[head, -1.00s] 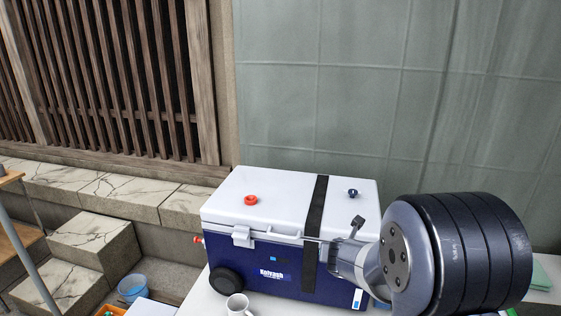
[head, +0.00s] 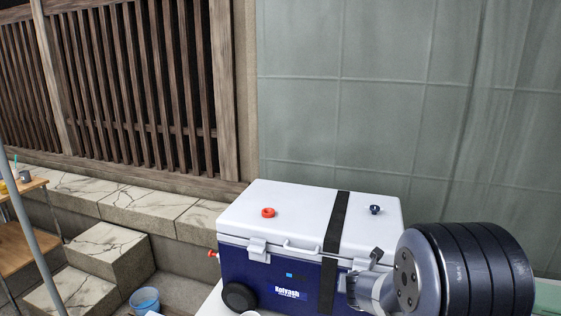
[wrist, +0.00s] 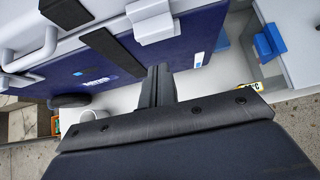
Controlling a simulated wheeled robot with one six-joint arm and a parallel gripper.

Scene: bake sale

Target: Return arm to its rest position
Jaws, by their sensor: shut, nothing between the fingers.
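My gripper (wrist: 160,72) shows in the wrist view with its dark fingers together and nothing between them. It is over the white table top, close to the front of the blue cooler (wrist: 95,72). In the head view my arm comes in at the lower right, in front of the cooler's right end, and my fingertips cannot be made out there. The cooler's white lid (head: 290,215) is down, with a black strap across it.
A blue bucket (head: 145,299) stands by the stone steps (head: 107,246). A wooden table (head: 25,240) is at the far left. A blue object (wrist: 270,40) lies right of my fingers.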

